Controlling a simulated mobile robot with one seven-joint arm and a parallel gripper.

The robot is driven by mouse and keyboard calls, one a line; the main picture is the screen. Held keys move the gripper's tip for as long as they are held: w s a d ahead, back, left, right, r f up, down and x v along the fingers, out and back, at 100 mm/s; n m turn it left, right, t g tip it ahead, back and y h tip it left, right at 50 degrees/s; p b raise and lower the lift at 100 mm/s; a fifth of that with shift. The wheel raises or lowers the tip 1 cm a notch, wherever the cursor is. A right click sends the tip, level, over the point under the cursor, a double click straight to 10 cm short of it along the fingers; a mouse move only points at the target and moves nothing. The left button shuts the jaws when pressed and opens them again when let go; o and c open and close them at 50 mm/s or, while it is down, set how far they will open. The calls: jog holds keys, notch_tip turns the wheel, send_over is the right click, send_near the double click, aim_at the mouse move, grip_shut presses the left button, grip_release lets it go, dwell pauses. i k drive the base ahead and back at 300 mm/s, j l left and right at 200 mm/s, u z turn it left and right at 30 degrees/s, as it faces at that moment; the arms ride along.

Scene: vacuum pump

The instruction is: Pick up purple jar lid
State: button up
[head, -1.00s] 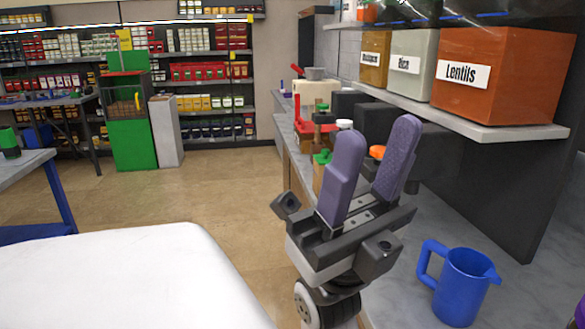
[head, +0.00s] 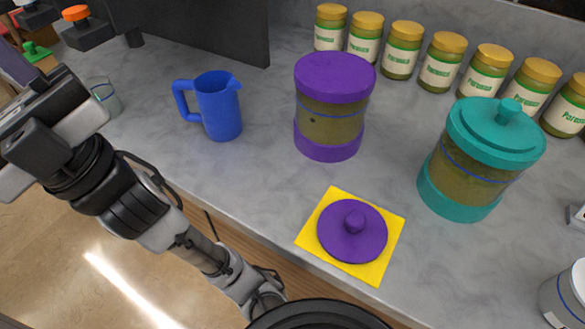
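The purple jar lid (head: 340,241), a flat disc with a round knob on top, lies knob up on a yellow square (head: 389,263) near the counter's front edge. A jar with a purple top and base (head: 333,113) stands behind it. Whether its flat purple top is open cannot be told. My gripper (head: 15,65) is at the left edge of the head view, far from the lid. Its fingers are mostly cut off by the frame, so its opening is not clear.
A blue pitcher (head: 220,107) stands left of the purple jar. A teal-lidded jar (head: 490,150) stands to the right, with several gold-capped jars (head: 443,62) along the back. A white container (head: 562,295) is at lower right. The counter (head: 270,180) around the lid is clear.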

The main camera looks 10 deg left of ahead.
aim_at(352, 232)
jog(key=l+u, duration=0.1)
jog(key=u, duration=1.4)
jog(key=k+l+u, duration=0.15)
jog(key=k+l, duration=0.95)
jog(key=l, duration=0.15)
